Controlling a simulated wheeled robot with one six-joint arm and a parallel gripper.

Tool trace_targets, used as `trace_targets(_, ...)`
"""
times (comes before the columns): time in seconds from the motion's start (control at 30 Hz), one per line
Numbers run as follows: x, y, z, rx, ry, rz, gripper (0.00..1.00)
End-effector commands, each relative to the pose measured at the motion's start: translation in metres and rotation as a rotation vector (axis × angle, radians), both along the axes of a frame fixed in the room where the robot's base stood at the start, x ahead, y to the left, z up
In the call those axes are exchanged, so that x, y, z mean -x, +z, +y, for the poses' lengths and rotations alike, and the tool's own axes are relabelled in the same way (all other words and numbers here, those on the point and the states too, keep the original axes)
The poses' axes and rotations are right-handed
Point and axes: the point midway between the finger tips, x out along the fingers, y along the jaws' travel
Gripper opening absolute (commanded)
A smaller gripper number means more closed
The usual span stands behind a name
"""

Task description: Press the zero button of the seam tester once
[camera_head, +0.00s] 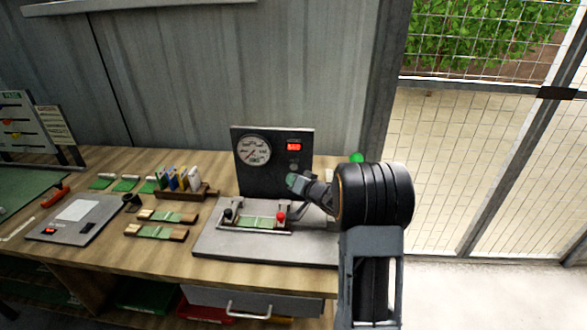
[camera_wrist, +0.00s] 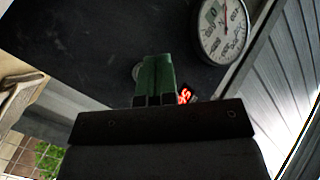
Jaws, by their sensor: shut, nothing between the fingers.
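The seam tester (camera_head: 242,178) stands on the bench with an upright black panel and a grey base. Its panel has a round dial gauge (camera_head: 254,150) and a small red display (camera_head: 294,146); in the wrist view the gauge (camera_wrist: 222,30) and part of the display (camera_wrist: 186,95) show. A small round button (camera_head: 294,167) sits below the display. My gripper (camera_head: 291,179) is shut and empty, pointing at the panel just below that button.
A clamped green strip (camera_head: 256,221) with a red knob (camera_head: 281,217) lies on the tester's base below my gripper. A grey scale (camera_head: 60,232), sample strips (camera_head: 160,216) and a card rack (camera_head: 187,193) stand left. Mesh fencing (camera_head: 470,160) is at right.

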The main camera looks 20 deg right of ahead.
Motion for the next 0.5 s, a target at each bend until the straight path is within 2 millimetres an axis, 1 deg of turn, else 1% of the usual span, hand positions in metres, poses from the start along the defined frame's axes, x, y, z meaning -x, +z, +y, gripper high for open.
trace_targets(0.03, -0.004, 0.002, -0.003, 0.000, 0.000, 0.000, 0.00)
trace_targets(0.2, -0.013, 0.001, -0.008, -0.002, -0.001, 0.001, 0.00)
trace_targets(0.5, -0.018, 0.000, -0.010, -0.001, -0.001, -0.001, 0.00)
